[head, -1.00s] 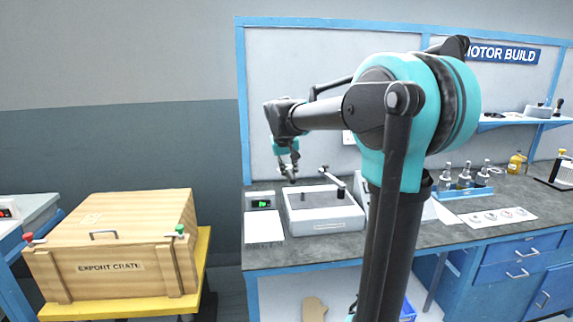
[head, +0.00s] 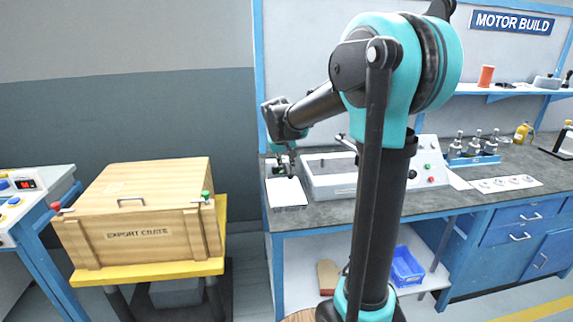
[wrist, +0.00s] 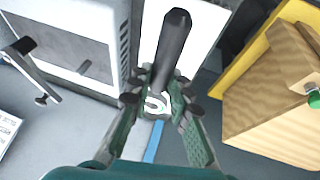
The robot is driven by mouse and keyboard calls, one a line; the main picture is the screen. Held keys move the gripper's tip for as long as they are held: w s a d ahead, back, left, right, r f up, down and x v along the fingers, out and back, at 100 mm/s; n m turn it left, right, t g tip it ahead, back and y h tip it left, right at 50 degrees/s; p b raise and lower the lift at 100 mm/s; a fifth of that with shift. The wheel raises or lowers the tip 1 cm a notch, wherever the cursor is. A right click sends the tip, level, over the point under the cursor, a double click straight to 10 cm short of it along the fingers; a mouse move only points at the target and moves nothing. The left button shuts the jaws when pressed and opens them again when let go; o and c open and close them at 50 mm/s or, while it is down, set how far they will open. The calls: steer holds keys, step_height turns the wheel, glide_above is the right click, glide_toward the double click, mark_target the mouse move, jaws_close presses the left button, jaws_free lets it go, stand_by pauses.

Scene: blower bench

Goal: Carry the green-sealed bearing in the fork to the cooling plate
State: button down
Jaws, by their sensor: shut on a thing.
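My gripper (wrist: 158,104) is shut on a dark tool with a long rounded handle (wrist: 173,50), which I take to be the fork. A small pale curved piece (wrist: 155,103) shows between the fingertips; I cannot tell whether it is the fork's end or the bearing. No green seal can be made out. In the head view my gripper (head: 284,168) hangs over the left end of the bench, by the white sheet (head: 287,193). I cannot pick out the cooling plate for certain.
A grey-white heater-like unit (head: 330,186) with a hinged arm stands right of my gripper. The wooden export crate (head: 140,237) stands on a yellow-topped stand to the left, across a gap. Bottles in a blue rack (head: 472,158) and a card of rings (head: 505,184) are farther right.

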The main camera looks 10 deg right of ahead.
steer(key=shift+f, duration=2.3)
steer(key=shift+f, duration=0.15)
steer(key=shift+f, duration=0.35)
steer(key=shift+f, duration=0.65)
steer(key=shift+f, duration=0.35)
steer(key=shift+f, duration=1.4)
steer(key=c, duration=1.3)
jaws_free()
